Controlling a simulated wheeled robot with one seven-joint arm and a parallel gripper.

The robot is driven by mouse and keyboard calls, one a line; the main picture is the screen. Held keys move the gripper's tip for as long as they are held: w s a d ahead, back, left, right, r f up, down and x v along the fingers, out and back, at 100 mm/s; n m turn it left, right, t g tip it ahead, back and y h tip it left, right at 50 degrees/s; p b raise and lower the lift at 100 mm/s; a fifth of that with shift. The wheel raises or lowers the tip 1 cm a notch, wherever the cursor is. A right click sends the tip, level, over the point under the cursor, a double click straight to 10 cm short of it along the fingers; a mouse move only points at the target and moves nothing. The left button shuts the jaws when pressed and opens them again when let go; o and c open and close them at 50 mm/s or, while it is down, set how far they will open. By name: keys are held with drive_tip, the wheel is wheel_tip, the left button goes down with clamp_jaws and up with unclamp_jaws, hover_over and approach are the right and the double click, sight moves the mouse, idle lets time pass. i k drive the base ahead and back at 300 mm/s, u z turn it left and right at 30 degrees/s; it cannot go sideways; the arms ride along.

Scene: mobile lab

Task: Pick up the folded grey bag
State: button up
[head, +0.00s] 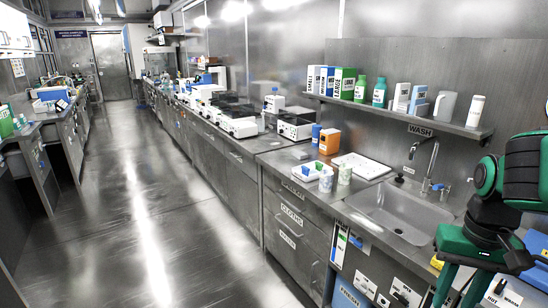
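I cannot make out a folded grey bag for sure in the head view. A small flat grey item (301,154) lies on the right counter, left of the orange container, but it is too small to tell what it is. My gripper (462,291) is at the lower right, in front of the sink counter. Its green fingers point down and stand apart, with the cabinet front showing between them. I see nothing held, though the fingertips are near the bottom edge of the picture.
A sink (400,212) with a tap (430,165) is set in the right counter. A white tray (362,166), an orange container (329,141) and cups stand beside it. A shelf (400,115) with bottles and boxes hangs above. The aisle floor (150,220) is clear.

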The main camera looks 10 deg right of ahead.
sight(300, 155)
drive_tip(key=u, duration=0.45)
drive_tip(key=i, duration=1.1)
drive_tip(key=u, duration=0.4)
drive_tip(key=i, duration=1.15)
drive_tip(key=z, duration=0.65)
drive_tip(key=i, duration=0.9)
drive_tip(key=z, duration=0.5)
